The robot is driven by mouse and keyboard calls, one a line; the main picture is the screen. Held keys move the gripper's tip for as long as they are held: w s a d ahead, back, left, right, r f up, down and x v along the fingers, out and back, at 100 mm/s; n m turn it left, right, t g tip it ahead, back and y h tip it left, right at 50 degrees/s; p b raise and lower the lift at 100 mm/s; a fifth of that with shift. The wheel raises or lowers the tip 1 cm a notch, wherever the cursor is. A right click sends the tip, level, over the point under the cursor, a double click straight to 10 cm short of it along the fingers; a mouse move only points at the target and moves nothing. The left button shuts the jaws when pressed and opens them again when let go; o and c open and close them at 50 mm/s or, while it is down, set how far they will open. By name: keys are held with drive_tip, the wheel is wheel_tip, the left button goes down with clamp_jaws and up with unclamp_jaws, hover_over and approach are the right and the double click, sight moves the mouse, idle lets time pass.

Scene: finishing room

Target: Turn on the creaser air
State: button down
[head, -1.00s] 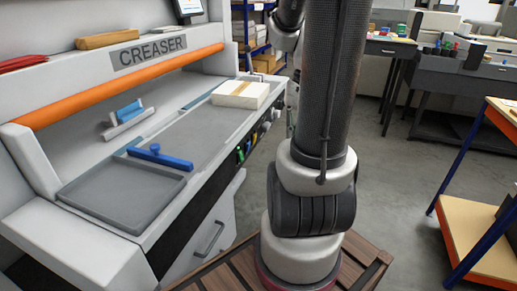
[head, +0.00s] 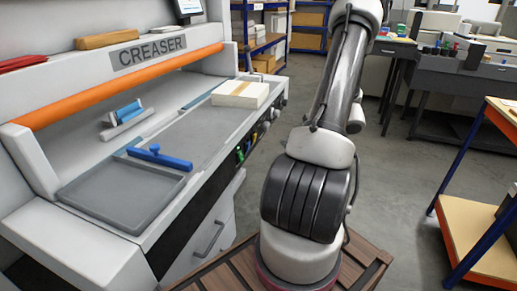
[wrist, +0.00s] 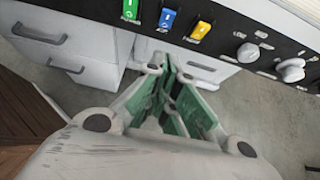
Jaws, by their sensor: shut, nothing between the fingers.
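The creaser (head: 150,51) is the large grey machine on the left in the head view, with a dark control strip along its front edge. In the wrist view the strip carries a green switch (wrist: 131,9), a blue switch (wrist: 166,19) and a yellow switch (wrist: 200,31), then a small knob (wrist: 247,53) and a larger knob (wrist: 290,70) to the right. Their labels are too small to read, so I cannot tell which one is the air. My gripper (wrist: 172,72) is shut and empty, its tips below the strip in the picture and apart from the switches. The head view does not show it.
Drawers with handles (wrist: 38,34) sit under the strip. A grey tray (head: 120,196), a blue-handled tool (head: 159,158) and a white stack (head: 240,94) lie on the creaser bed. A blue-legged table (head: 463,160) stands at right.

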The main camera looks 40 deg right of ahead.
idle(0.3)
approach(248, 147)
drive_tip(key=w+a+f, duration=0.1)
drive_tip(key=w+f, duration=0.3)
drive_tip(key=f, duration=0.1)
drive_tip(key=shift+w+f, duration=0.15)
drive_tip(key=shift+f, duration=0.2)
drive_tip(key=shift+a, duration=0.1)
